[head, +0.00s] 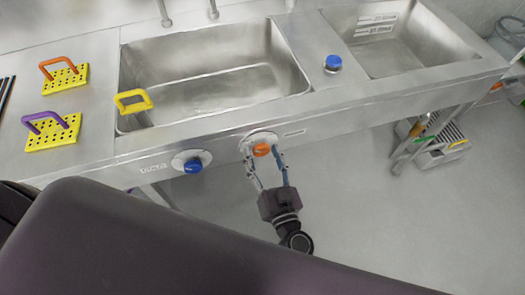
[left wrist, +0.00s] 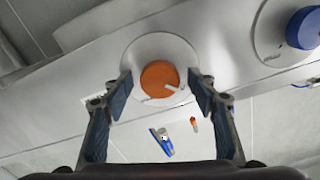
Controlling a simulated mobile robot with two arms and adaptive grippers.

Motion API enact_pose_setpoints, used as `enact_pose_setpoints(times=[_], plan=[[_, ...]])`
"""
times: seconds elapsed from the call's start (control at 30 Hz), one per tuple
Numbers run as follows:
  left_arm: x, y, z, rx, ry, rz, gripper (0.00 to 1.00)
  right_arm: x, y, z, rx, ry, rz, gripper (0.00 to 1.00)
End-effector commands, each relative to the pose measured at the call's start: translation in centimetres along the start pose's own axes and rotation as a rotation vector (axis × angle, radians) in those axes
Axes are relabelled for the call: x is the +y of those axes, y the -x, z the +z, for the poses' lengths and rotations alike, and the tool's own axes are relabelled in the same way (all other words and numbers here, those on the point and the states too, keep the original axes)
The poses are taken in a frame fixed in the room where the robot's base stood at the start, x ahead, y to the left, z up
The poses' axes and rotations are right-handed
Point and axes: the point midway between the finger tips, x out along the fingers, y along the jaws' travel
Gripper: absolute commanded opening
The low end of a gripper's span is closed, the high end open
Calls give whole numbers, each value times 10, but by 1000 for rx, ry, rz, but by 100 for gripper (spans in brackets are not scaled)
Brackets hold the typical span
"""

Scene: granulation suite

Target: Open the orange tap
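The orange tap (head: 261,150) is a round knob on a white disc on the sink's front panel. It shows in the left wrist view (left wrist: 160,78), with a small pale mark on its lower right. My left gripper (head: 264,160) is open, and its fingers reach up to the knob from below. In the left wrist view its fingertips (left wrist: 160,85) stand on either side of the knob, with a visible gap at each side. Exact depth and contact cannot be told. My right gripper is not in view.
A blue knob (head: 193,165) sits left of the orange tap on the same panel. Another blue knob (head: 333,63) is between the two sink basins. A yellow handle (head: 133,100) is at the left basin's edge. Yellow perforated blocks lie at left. A grey cart (head: 440,145) stands below right.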

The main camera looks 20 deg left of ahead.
Motion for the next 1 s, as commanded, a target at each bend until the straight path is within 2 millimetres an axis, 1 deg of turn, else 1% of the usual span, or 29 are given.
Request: enact_pose_setpoints(times=[0.03, 0.07, 0.17, 0.4, 0.57, 0.73, 0.87, 1.0], plan=[[0, 0, 0, 0, 0, 0, 51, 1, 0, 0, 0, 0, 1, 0], [0, 0, 0, 0, 0, 0, 48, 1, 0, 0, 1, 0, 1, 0], [0, 0, 0, 0, 0, 0, 37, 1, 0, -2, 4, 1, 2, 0], [0, 0, 0, 0, 0, 0, 11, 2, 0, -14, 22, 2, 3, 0], [0, 0, 0, 0, -6, 0, 11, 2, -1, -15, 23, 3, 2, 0], [0, 0, 0, 1, -49, 0, 11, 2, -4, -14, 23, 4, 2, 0], [0, -1, 1, 1, -117, 0, 11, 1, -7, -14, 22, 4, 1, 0], [0, -1, 1, 2, -225, 1, 11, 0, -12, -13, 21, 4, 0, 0]])
